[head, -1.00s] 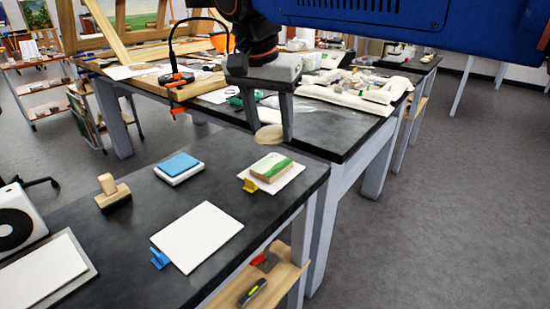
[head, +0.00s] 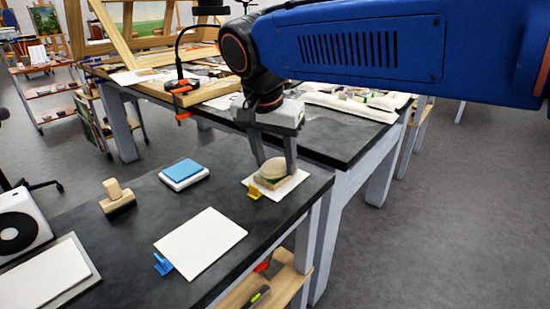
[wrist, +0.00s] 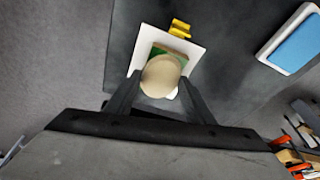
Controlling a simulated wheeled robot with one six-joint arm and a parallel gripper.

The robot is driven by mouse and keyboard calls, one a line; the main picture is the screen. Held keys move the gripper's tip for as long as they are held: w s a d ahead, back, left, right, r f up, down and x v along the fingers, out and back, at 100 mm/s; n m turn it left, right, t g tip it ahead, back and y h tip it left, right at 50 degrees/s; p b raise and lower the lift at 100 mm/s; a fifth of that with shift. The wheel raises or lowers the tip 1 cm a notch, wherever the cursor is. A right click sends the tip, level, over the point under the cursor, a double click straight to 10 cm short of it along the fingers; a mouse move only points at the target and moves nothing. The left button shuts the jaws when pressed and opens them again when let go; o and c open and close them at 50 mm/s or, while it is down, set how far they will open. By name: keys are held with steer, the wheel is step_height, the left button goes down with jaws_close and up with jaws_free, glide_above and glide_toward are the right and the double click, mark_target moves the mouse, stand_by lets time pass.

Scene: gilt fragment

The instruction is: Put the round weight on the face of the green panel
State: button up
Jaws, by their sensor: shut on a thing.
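The round weight (head: 273,169) is a beige disc. My gripper (head: 275,165) is shut on it, one finger on each side; in the wrist view the weight (wrist: 161,77) shows between the fingertips. The green panel (head: 261,180) is a small block on a white sheet (head: 292,188) with a yellow clip (head: 254,190). The weight is over the panel and hides most of its face. In the wrist view a strip of the panel (wrist: 174,48) shows beyond the weight. I cannot tell whether the weight touches the panel.
A blue pad on a white block (head: 184,171) lies to the left. A wooden-handled block (head: 116,195) stands farther left. A white sheet (head: 200,242) with a blue clip (head: 162,264) lies in front. Dark tabletop between them is clear.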

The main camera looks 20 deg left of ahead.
mark_target(269, 176)
steer(key=o, duration=1.3)
steer(key=v, duration=1.2)
steer(key=shift+r, duration=0.15)
steer(key=shift+d, duration=0.1)
steer(key=w+d+f, duration=0.1)
steer(key=d+f, duration=0.2)
steer(key=d, duration=0.6)
steer(key=w+d+f+n, duration=0.1)
steer(key=d+f, duration=0.2)
steer(key=d, duration=0.5)
steer(key=w+d+f, duration=0.2)
steer(key=d+f, duration=0.1)
steer(key=d, duration=0.6)
steer(key=shift+n+t+y, duration=0.3)
steer(key=shift+n+t, duration=0.1)
steer(key=shift+t, duration=0.4)
steer(key=s+d+f, duration=0.4)
steer(key=d+f, duration=0.2)
steer(key=s+d+f, duration=0.4)
steer(key=d+f, duration=0.2)
steer(key=d, duration=0.1)
steer(key=s+d+f, duration=0.5)
steer(key=d+f, duration=0.1)
steer(key=shift+d+f, duration=0.2)
steer(key=shift+f, duration=0.1)
